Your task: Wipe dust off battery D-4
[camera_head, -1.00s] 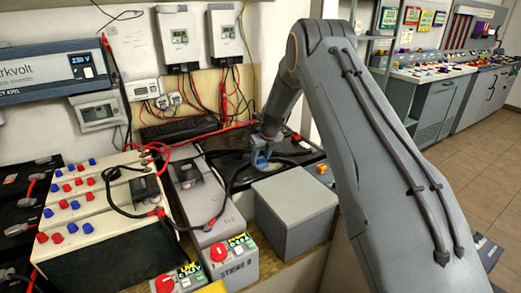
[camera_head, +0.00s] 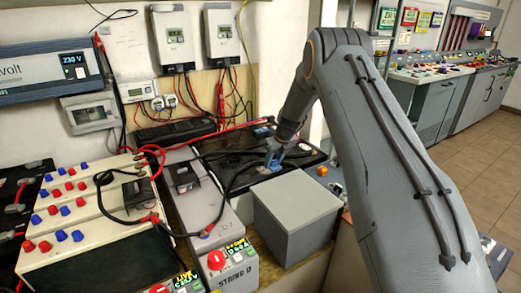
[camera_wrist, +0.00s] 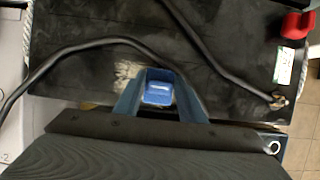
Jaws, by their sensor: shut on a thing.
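A wide black battery (camera_head: 222,158) lies behind the grey box; I take it for D-4, but no label is readable. It fills most of the wrist view too (camera_wrist: 80,22). A pale dusty patch (camera_wrist: 128,72) shows on its top, just beside my gripper's left finger. My gripper (camera_head: 271,165) is down at the battery top, its blue fingers shut on a small blue item (camera_wrist: 158,94). The item's underside is hidden, so I cannot tell whether it touches the battery. A black cable (camera_wrist: 75,47) arches across the top around the gripper.
A grey box (camera_head: 296,214) stands in front of the battery. A grey unit marked STRING D (camera_head: 232,262) and a cream battery bank (camera_head: 95,215) stand left. A red terminal cap (camera_wrist: 292,24) and second cable (camera_wrist: 212,48) are on the battery's right side. Meters hang behind.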

